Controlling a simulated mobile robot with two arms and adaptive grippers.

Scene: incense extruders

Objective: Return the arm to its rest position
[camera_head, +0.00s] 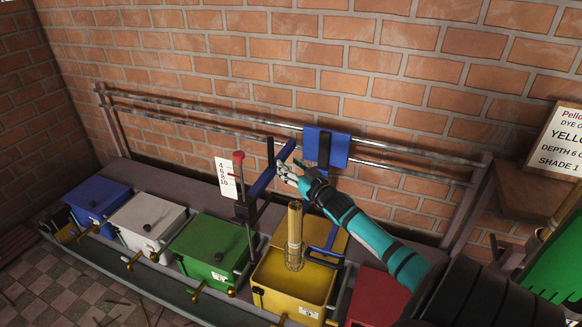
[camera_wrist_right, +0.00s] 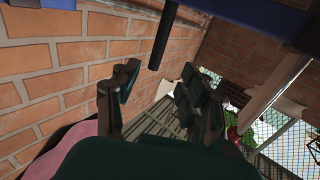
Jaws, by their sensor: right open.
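My right arm comes in from the lower right in the head view. Its gripper (camera_head: 291,177) is over the machine, beside the blue frame arm (camera_head: 262,181) and below the blue carriage on the rails. In the right wrist view the fingers of the gripper (camera_wrist_right: 160,100) are spread apart with nothing between them. A dark rod (camera_wrist_right: 165,35) hangs just beyond the fingers in that view. My left gripper is in neither view.
Blue (camera_head: 97,197), white (camera_head: 152,221), green (camera_head: 211,248) and yellow (camera_head: 298,285) boxes stand in a row. A wooden plunger (camera_head: 295,235) stands in the yellow box. A red-knobbed lever (camera_head: 239,157) rises left of my gripper. Metal rails (camera_head: 400,167) run along the brick wall.

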